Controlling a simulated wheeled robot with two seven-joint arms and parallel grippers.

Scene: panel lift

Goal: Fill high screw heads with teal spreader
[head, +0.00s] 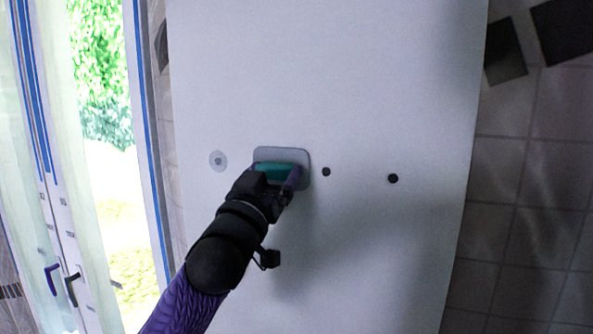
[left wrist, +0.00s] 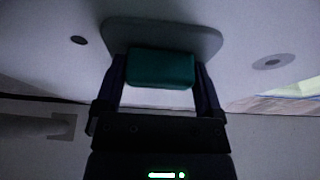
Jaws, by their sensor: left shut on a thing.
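My left gripper (head: 278,180) is shut on the teal handle of the spreader (head: 274,171). The spreader's grey plate (head: 299,157) lies against or very close to the white panel (head: 330,80). In the left wrist view the teal handle (left wrist: 160,68) sits between both fingers, with the grey plate (left wrist: 205,40) beyond it. Left of the spreader is a screw spot with a grey filled patch (head: 218,161). To its right are two dark screw heads, a nearer one (head: 326,171) and a farther one (head: 393,179). The plate hides the panel behind it. My right gripper is not in view.
A window or glazed door (head: 100,150) with blue tape edges stands left of the panel. A tiled wall (head: 535,140) lies to the right. The panel around the screw row is otherwise clear.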

